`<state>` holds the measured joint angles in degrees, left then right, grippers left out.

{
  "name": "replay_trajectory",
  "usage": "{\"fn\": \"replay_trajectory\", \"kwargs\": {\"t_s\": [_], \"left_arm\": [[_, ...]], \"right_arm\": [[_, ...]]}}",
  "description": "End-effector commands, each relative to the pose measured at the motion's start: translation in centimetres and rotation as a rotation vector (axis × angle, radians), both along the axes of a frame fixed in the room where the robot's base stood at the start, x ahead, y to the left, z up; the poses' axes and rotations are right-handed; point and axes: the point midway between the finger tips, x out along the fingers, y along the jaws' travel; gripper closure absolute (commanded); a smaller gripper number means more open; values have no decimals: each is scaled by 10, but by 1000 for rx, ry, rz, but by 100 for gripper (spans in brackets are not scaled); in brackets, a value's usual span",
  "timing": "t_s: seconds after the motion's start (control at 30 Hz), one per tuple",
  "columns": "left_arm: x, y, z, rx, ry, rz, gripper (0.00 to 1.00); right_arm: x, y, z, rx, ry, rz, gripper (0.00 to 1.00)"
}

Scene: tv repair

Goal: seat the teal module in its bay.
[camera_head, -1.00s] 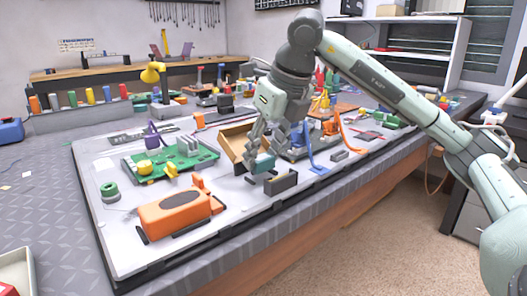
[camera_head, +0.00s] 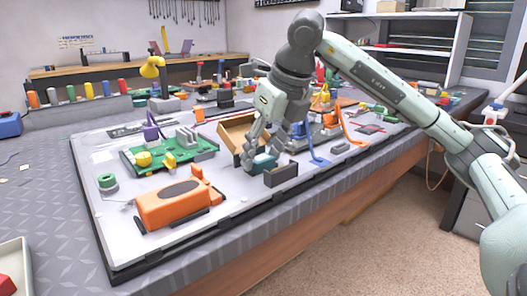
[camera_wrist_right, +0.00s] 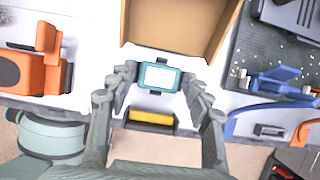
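The teal module (camera_head: 265,162) is between the fingers of my right gripper (camera_head: 259,156), over the white board near its front edge. In the right wrist view the teal module (camera_wrist_right: 160,77) has a pale top face, and the fingers of my right gripper (camera_wrist_right: 158,78) stand close against its left and right sides. Small dark pieces show above and below it. A dark upright block (camera_head: 281,176) stands just in front; the wrist view shows a yellow bar (camera_wrist_right: 151,117) there. I cannot tell which part is the bay or whether the module touches the board. My left gripper is not in view.
An open brown box (camera_head: 232,133) stands just behind the module. An orange unit (camera_head: 178,203) and a green circuit board (camera_head: 135,160) lie to the left. Blue and orange parts (camera_head: 318,160) lie to the right.

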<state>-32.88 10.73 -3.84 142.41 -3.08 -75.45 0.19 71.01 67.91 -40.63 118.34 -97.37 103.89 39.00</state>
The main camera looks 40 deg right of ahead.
Motion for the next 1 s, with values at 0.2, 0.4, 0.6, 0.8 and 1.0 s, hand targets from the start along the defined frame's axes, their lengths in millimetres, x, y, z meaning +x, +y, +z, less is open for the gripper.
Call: {"fn": "replay_trajectory", "kwargs": {"t_s": [0.2, 0.4, 0.6, 0.8, 1.0], "left_arm": [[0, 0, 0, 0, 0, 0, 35], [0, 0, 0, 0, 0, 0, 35], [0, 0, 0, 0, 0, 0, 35], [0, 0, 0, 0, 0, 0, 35], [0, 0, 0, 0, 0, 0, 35]], "right_arm": [[0, 0, 0, 0, 0, 0, 35], [-1, 0, 2, 0, -1, 0, 35], [-10, 0, 27, 0, -5, 0, 35], [-29, -2, 72, 2, -7, 2, 35], [-40, -4, 96, 0, -4, -2, 35]]}}
